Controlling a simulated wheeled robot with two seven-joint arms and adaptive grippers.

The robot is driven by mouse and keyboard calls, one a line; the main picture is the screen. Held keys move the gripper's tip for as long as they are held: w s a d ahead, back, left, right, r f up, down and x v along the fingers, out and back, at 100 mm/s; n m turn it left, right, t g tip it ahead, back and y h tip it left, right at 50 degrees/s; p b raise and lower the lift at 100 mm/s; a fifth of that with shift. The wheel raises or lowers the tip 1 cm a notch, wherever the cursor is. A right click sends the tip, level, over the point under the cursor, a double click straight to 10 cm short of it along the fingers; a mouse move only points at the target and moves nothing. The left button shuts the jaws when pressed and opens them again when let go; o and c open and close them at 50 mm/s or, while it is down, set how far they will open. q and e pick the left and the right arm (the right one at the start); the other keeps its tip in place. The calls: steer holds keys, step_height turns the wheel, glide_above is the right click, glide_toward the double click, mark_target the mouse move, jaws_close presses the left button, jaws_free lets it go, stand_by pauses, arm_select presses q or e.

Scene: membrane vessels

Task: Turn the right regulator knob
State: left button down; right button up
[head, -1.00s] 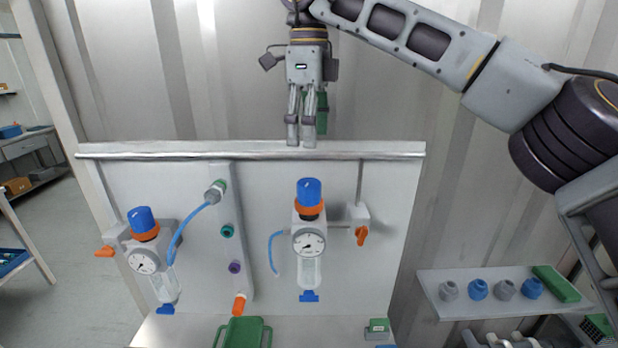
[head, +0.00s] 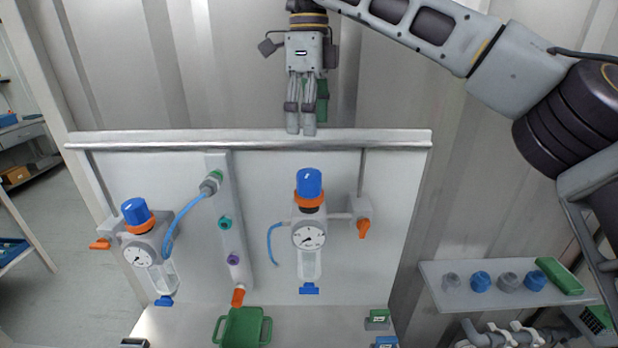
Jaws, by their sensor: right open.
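The right regulator has a blue knob (head: 309,183) on top, with an orange ring below it. Its body carries a round gauge (head: 309,237) and a clear bowl with a blue foot. It is mounted on a light grey panel (head: 385,270). My right gripper (head: 301,131) points down above the right knob, clear of it. Its fingertips overlap the panel's top rail in the picture. It is open, with its fingers close together and nothing seen between them. My left gripper is out of view.
A left regulator with a blue knob (head: 136,211) sits left of a manifold (head: 225,190), joined by a blue hose. An orange valve handle (head: 364,228) is right of the right regulator. A green tray (head: 243,328) lies below. A shelf (head: 440,291) holds fittings at right.

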mark_target(309, 172)
step_height(309, 172, down, 13)
steer(key=shift+s, duration=0.1)
stand_by(0.7)
steer(key=c, duration=1)
